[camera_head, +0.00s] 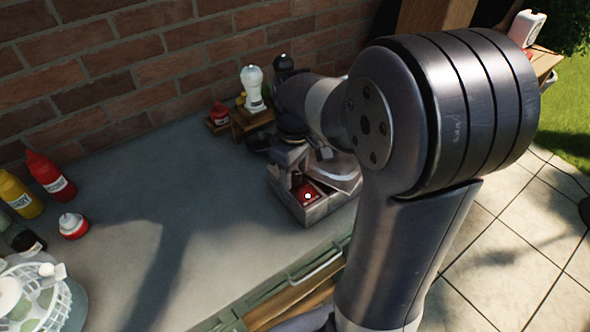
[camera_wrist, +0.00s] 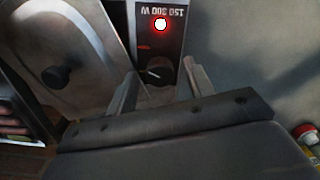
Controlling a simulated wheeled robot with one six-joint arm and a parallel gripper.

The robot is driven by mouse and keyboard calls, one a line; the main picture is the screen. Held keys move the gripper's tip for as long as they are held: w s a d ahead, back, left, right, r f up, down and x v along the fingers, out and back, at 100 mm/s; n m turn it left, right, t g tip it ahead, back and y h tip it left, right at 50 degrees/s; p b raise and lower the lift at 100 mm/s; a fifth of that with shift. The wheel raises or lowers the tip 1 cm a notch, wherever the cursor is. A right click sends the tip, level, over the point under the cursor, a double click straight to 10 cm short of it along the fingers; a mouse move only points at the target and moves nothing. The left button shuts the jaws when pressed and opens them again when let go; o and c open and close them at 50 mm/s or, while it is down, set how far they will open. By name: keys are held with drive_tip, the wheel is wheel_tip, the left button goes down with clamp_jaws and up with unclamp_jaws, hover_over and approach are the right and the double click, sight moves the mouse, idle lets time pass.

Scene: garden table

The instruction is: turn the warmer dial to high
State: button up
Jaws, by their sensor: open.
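The warmer (camera_head: 318,214) is a grey box on the counter with a red panel and a glowing lamp, partly hidden by my arm. In the wrist view its dark control panel (camera_wrist: 143,33) carries a lit red lamp and upside-down "150 300 W" lettering. The dial (camera_wrist: 154,73) is a small dark round knob with a pale pointer mark; I cannot tell which setting it marks. My gripper (camera_wrist: 159,72) is open, with one finger on each side of the dial. I cannot tell whether the fingers touch it. In the head view my gripper is over the warmer.
A metal lid with a black knob (camera_wrist: 57,77) lies beside the panel. A white bottle (camera_head: 252,88) and a small red jar (camera_head: 219,114) stand near the brick wall. Red (camera_head: 50,177) and yellow (camera_head: 18,195) bottles stand at left. The middle counter is clear.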

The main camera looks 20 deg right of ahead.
sight(295, 174)
wheel_tip(295, 174, up, 11)
drive_tip(key=shift+f, duration=0.15)
drive_tip(key=shift+f, duration=0.1)
idle(0.3)
wheel_tip(295, 174, down, 11)
drive_tip(key=shift+r, duration=0.1)
idle(0.4)
drive_tip(key=shift+r, duration=0.1)
